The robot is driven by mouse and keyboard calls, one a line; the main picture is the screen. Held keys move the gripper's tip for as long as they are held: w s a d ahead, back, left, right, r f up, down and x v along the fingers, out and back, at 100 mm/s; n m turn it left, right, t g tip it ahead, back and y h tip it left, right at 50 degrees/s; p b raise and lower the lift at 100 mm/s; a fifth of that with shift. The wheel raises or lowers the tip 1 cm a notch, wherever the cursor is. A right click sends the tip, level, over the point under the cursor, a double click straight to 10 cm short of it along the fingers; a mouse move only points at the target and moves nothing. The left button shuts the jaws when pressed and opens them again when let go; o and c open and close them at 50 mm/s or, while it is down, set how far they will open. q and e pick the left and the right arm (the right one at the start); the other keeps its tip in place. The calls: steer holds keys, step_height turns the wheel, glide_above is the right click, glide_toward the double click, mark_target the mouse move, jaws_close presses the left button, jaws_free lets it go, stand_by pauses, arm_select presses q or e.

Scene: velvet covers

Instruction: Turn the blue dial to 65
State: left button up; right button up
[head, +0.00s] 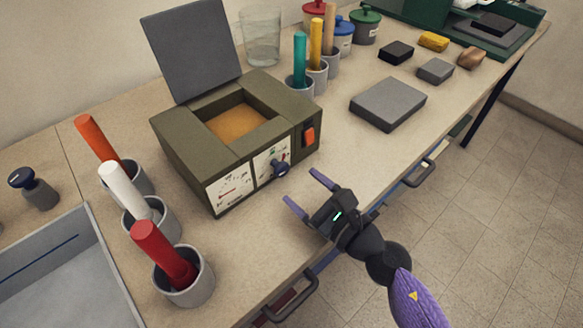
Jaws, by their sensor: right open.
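An olive-green box (180,151) with a raised grey lid (193,48) stands on the bench. Its front has a white panel with a red pointer and scale (230,188). Beside that is a second scale panel carrying a dark blue dial (281,169). The number that the dial points to is too small to read. My right gripper (307,191) is open and empty, in front of the box and a little to the right of and below the dial, apart from it. My left gripper is not in view.
A red switch (309,135) sits right of the dial. Cups with red (163,252), white (125,190) and orange (100,140) sticks stand left of the box. A grey block (388,103) lies to the right. Drawer handles (292,300) jut from the bench front.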

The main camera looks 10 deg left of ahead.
mark_target(285, 172)
steer(key=x, duration=0.5)
steer(key=shift+w+a, duration=0.1)
steer(key=shift+a, duration=0.05)
steer(key=shift+c, duration=0.4)
jaws_close()
